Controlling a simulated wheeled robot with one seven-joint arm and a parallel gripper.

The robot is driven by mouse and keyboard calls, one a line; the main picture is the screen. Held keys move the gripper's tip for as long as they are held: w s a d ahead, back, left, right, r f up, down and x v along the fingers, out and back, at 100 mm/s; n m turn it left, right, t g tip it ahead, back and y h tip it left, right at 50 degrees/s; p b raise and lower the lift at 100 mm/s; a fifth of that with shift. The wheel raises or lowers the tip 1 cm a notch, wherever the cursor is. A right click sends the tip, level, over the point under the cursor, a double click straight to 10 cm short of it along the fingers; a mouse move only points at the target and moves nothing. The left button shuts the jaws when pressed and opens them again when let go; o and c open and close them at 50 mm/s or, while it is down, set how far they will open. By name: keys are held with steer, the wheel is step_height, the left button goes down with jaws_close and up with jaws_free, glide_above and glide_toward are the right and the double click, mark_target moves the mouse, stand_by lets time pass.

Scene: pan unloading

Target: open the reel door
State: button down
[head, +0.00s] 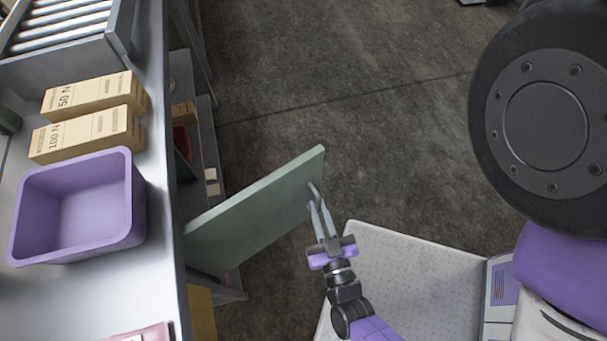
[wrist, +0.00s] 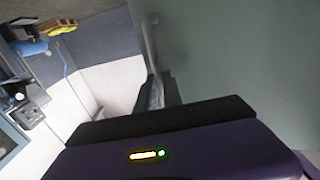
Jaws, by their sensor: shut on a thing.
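The reel door (head: 255,215) is a flat green panel that stands swung out from the workbench, over the floor. Its grey handle (head: 314,193) is near the outer edge. My gripper (head: 320,215) is shut on the handle. In the wrist view the handle (wrist: 150,42) rises from between the fingers (wrist: 158,92), and the door (wrist: 235,55) fills the right side. The inside of the cabinet behind the door is mostly hidden.
On the workbench (head: 160,200) at left are a purple bin (head: 135,205), two cardboard boxes (head: 95,95) and a roller conveyor (head: 60,25). Shelves under the bench hold small items. The concrete floor (head: 340,80) beyond the door is clear.

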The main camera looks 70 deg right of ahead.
steer(key=s+a+m+g+h+b, duration=0.1)
steer(key=s+a+m+g, duration=0.1)
steer(key=a, duration=0.4)
steer(key=shift+s+a+m+g+h, duration=0.15)
steer(key=shift+s+m+g+h, duration=0.2)
steer(key=shift+s+g, duration=0.5)
steer(key=c, duration=1.6)
jaws_free()
steer(key=shift+o, duration=0.5)
steer(key=shift+s, duration=0.1)
steer(key=b+v, duration=0.1)
steer(key=v, duration=0.6)
steer(key=shift+s+a, duration=0.15)
steer(key=shift+a, duration=0.25)
